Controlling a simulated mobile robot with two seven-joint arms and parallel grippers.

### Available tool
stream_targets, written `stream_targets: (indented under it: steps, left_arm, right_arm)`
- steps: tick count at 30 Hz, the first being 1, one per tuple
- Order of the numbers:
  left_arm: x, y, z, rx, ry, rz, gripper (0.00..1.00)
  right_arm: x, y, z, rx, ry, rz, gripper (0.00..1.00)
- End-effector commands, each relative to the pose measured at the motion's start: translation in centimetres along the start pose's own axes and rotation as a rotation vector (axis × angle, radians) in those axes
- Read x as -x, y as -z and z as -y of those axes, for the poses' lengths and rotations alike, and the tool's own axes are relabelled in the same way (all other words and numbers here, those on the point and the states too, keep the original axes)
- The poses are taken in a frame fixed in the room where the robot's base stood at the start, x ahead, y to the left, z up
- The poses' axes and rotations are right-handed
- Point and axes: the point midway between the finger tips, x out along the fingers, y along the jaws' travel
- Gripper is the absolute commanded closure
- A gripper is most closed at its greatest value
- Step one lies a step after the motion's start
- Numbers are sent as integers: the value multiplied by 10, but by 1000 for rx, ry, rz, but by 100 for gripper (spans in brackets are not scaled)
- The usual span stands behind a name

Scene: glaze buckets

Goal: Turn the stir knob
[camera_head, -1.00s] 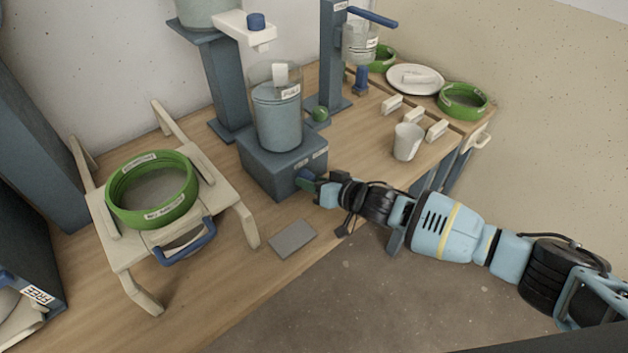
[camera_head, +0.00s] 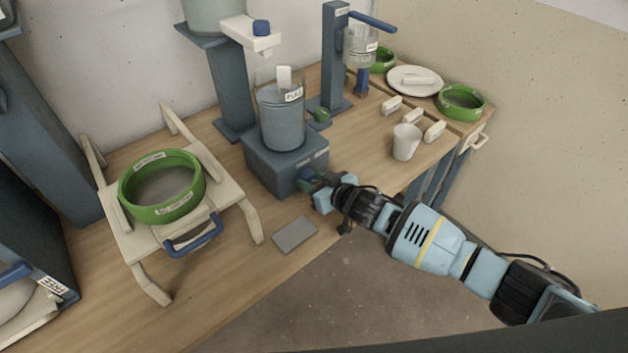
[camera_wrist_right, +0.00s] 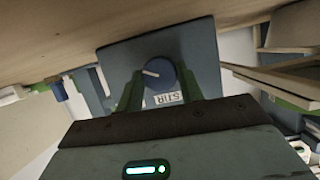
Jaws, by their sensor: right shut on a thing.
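The stir knob (camera_wrist_right: 158,74) is a round blue dial with a white pointer line, on the front of a grey-blue base box (camera_head: 262,165). A "STIR" label (camera_wrist_right: 169,98) is beside it in the right wrist view. A clear container of grey-blue liquid (camera_head: 283,122) stands on the box. My right gripper (camera_head: 309,180) is at the box's front face, and in the right wrist view its two green fingers (camera_wrist_right: 157,88) are on either side of the knob, shut on it. In the head view the gripper mostly hides the knob. My left gripper is not in view.
A green-rimmed sieve (camera_head: 135,213) sits on a wooden stand at the left. A grey flat plate (camera_head: 295,235) lies in front of the box. A white cup (camera_head: 405,142), several white blocks and a white plate (camera_head: 402,74) are at the right. Bare tabletop shows at the front.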

Motion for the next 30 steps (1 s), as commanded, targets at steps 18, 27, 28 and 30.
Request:
stream_targets:
  steps: [18, 27, 28, 30]
  left_arm:
    - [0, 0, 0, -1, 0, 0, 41]
    - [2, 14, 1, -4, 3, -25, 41]
    - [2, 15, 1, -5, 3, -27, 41]
    - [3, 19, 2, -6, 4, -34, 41]
  right_arm:
    - [0, 0, 0, -1, 0, 0, 41]
    - [28, 2, -1, 1, -1, -2, 41]
    - [33, 3, -1, 1, 0, -3, 41]
    - [44, 2, -1, 1, 0, -3, 41]
